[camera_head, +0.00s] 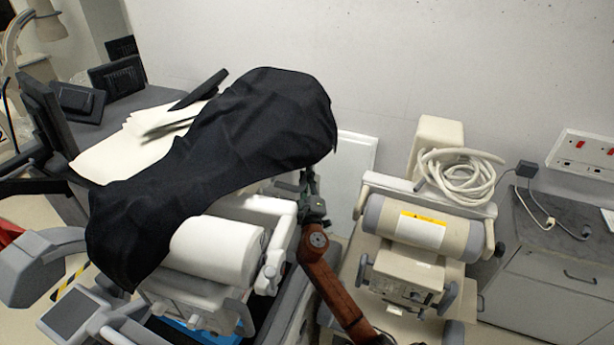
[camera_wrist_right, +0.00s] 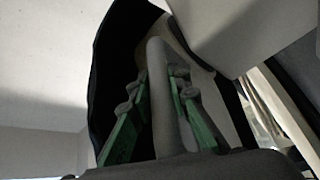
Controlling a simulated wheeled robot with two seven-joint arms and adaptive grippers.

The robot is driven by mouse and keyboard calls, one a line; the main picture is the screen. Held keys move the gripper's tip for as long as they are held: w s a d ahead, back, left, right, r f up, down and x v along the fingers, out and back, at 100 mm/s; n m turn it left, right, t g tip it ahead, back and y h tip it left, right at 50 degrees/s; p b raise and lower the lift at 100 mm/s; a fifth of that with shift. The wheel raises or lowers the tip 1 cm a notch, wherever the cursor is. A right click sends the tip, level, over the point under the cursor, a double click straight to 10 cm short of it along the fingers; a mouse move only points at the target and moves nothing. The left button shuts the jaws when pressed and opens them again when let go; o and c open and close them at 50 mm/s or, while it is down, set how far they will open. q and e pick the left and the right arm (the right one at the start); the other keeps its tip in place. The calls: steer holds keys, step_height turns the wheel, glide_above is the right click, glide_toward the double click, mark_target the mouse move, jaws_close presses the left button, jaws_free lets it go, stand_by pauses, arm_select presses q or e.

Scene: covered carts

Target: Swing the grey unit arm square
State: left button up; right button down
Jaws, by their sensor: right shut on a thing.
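The near cart unit (camera_head: 215,250) has a white roll-shaped body with a black cloth (camera_head: 230,130) draped over its top. My right gripper (camera_head: 310,190) is at the right end of this unit, just below the cloth's right edge. In the right wrist view, its green fingers (camera_wrist_right: 160,85) are shut on a grey rounded bar (camera_wrist_right: 163,120), which I take as the grey unit arm. The bar stands between the fingers, with dark cloth behind it. In the head view the gripped part is mostly hidden by the gripper and cloth. My left gripper is not in view.
A second beige unit (camera_head: 435,225) with a coiled white hose (camera_head: 455,170) stands to the right, close to my right arm. A grey cabinet (camera_head: 550,290) is at the far right. Dark monitors (camera_head: 118,75) stand at the back left. The wall is behind the units.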

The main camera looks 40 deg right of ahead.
steer(key=a+b, duration=0.1)
steer(key=w+a+m+g+h+b, duration=0.1)
steer(key=a+b, duration=0.1)
steer(key=w+a+h+b, duration=0.1)
steer(key=a, duration=0.1)
steer(key=shift+w+a+f+m+g, duration=0.1)
steer(key=shift+w+a+m+g, duration=0.1)
steer(key=shift+m+g, duration=0.15)
steer(key=c, duration=2.2)
jaws_free()
steer(key=shift+d, duration=0.15)
steer(key=shift+o, duration=0.9)
steer(key=shift+s+d, duration=0.1)
steer(key=shift+d, duration=0.25)
steer(key=shift+o, duration=1)
steer(key=shift+s+d+g, duration=0.15)
steer(key=shift+g, duration=0.1)
steer(key=v, duration=1.2)
